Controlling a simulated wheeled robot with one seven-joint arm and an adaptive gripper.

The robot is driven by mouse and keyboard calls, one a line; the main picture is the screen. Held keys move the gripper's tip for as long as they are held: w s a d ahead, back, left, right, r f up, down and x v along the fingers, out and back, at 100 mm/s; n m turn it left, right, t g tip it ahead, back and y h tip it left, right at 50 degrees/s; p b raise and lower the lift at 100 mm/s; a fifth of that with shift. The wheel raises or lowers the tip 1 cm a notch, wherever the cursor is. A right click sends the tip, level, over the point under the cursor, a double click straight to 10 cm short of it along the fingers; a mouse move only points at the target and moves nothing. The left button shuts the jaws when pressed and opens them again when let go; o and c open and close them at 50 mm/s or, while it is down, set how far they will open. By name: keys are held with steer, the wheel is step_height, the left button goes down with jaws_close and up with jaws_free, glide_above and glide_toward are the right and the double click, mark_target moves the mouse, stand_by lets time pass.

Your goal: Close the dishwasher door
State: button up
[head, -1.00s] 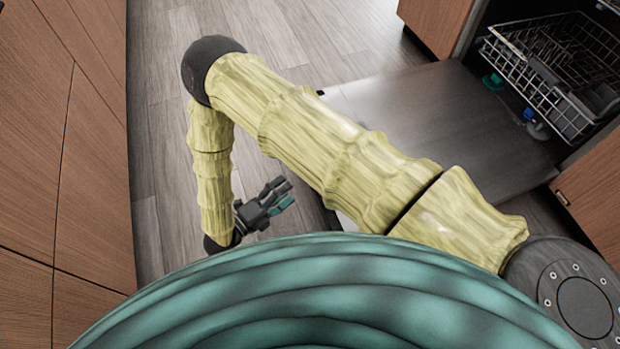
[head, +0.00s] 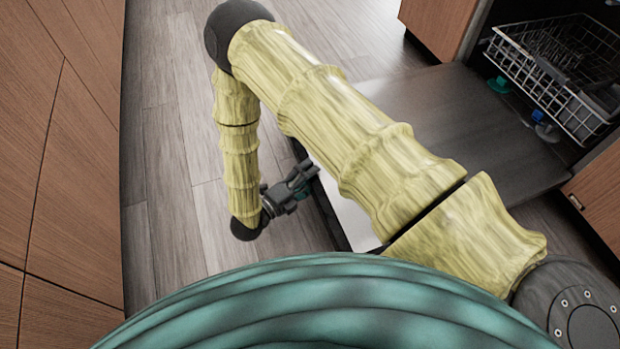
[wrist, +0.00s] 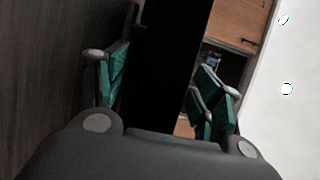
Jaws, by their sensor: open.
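The dishwasher door (head: 430,105) is lowered flat in the head view, its inner face up and its hinge side toward the dishwasher at the right. My arm crosses over it and hides part of it. My gripper (head: 303,180) is open beside the door's outer edge, on the left. In the wrist view my gripper (wrist: 165,80) shows its two teal-padded fingers apart. A dark band, seemingly the door's edge (wrist: 175,60), lies between them, with a pale surface at the right. I cannot tell whether either finger touches the door.
A wire dish rack (head: 555,75) sits inside the dishwasher, above the door's hinge side. Wooden cabinets flank the opening (head: 435,25), and another wooden cabinet front (head: 65,150) runs along the left. The wood floor (head: 165,200) is clear between that cabinet and the door.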

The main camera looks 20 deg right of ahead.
steer(key=shift+d, duration=0.2)
steer(key=c, duration=1.5)
steer(key=shift+o, duration=0.3)
steer(key=shift+r, duration=0.2)
